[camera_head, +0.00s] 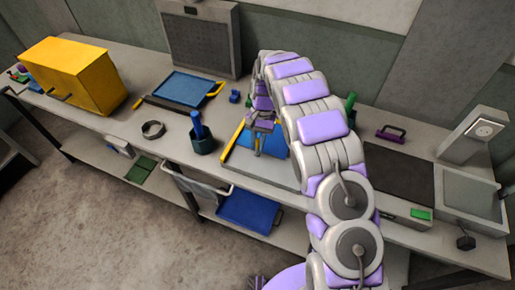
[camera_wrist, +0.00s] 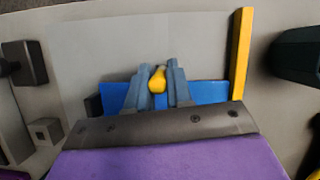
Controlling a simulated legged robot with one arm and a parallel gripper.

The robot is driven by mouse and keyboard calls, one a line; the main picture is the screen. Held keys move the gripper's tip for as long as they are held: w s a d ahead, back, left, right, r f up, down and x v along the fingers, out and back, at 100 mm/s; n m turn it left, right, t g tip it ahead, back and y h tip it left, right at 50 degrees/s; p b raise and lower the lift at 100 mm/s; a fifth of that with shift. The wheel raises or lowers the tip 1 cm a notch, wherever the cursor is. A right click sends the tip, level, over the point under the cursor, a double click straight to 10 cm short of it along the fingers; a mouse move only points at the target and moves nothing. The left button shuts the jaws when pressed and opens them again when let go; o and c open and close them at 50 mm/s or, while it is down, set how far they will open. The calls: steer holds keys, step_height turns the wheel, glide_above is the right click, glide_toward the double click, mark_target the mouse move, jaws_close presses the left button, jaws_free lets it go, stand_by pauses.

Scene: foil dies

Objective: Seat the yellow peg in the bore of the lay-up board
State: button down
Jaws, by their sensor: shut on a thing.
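My gripper (camera_wrist: 158,82) is shut on the yellow peg (camera_wrist: 157,78), whose rounded top shows between the two grey fingers in the wrist view. Its lower part is hidden. A blue panel (camera_wrist: 205,92) with a yellow bar (camera_wrist: 241,55) along one side lies behind the fingers; it may be the lay-up board. In the head view my gripper (camera_head: 257,144) is over this blue panel (camera_head: 274,146), partly hidden by my arm. I cannot see the bore, nor tell whether the peg touches the panel.
A dark cup holding a blue-handled tool (camera_head: 202,143) stands left of the panel. A dark ring (camera_head: 153,130), a blue tray (camera_head: 185,90) and a yellow box (camera_head: 70,75) lie further left. A dark bracket (camera_wrist: 25,62) and small grey block (camera_wrist: 46,131) are at the wrist view's left.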

mark_target(258, 148)
steer(key=shift+w+d+f, duration=0.1)
steer(key=shift+w+d, duration=0.1)
steer(key=shift+w, duration=0.05)
steer(key=f, duration=0.1)
steer(key=f+b, duration=0.1)
steer(key=f, duration=0.1)
steer(key=shift+a+f, duration=0.2)
steer(key=shift+f, duration=0.1)
steer(key=shift+r, duration=0.1)
steer(key=c, duration=1)
jaws_free()
steer(key=p+v, duration=0.2)
steer(key=v, duration=1)
